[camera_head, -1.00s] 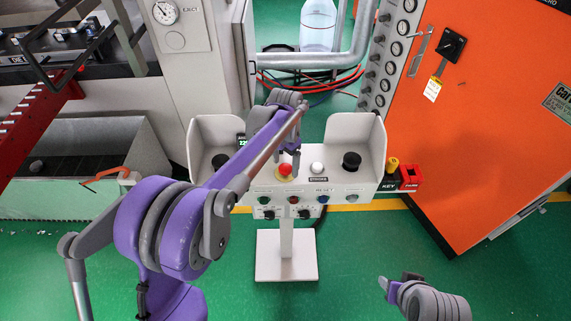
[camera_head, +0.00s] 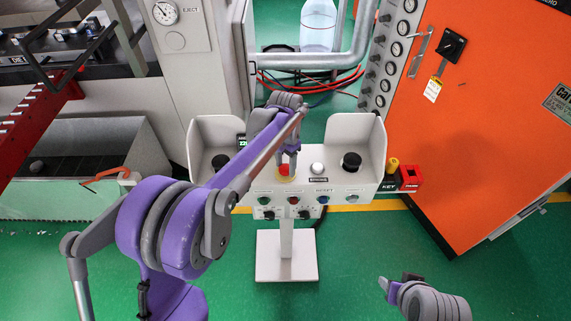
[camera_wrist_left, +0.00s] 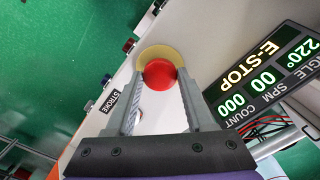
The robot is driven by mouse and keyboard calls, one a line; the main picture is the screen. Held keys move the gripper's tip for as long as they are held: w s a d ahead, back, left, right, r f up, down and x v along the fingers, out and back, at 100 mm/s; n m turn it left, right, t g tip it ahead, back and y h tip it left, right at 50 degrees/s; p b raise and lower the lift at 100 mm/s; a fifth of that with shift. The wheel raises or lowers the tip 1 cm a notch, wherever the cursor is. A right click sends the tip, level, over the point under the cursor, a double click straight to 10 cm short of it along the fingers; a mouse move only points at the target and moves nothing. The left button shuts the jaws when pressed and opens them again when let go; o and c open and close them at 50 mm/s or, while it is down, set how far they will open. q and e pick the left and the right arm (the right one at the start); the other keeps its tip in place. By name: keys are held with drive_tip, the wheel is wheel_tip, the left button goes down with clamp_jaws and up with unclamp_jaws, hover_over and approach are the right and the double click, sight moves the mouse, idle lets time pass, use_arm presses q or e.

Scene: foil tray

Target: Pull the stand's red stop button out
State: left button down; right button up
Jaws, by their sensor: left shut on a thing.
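The stand (camera_head: 330,190) is a pale control box on a post. Its red stop button (camera_head: 283,170) sits in a yellow ring, left of a white button. In the left wrist view, the round red button (camera_wrist_left: 160,73) lies between the fingertips, with the yellow ring (camera_wrist_left: 156,52) behind it. My left gripper (camera_head: 287,168) reaches down from above and is shut on the button, one finger on each side. My right gripper (camera_head: 388,288) is low at the right, away from the stand; its finger state is unclear.
Black knobs (camera_head: 351,161) stand at the box's sides. A display reading E-STOP (camera_wrist_left: 262,75) is beside the button. A yellow key switch and red block (camera_head: 411,177) are at the right. An orange cabinet (camera_head: 490,110) stands right; green floor in front is clear.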

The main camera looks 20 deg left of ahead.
sight(285, 167)
use_arm(q)
drive_tip(key=shift+r+p, duration=0.3)
drive_tip(key=shift+r, duration=0.45)
drive_tip(key=shift+w+f, duration=0.1)
drive_tip(key=shift+c, duration=1.4)
unclamp_jaws()
wheel_tip(285, 167, up, 11)
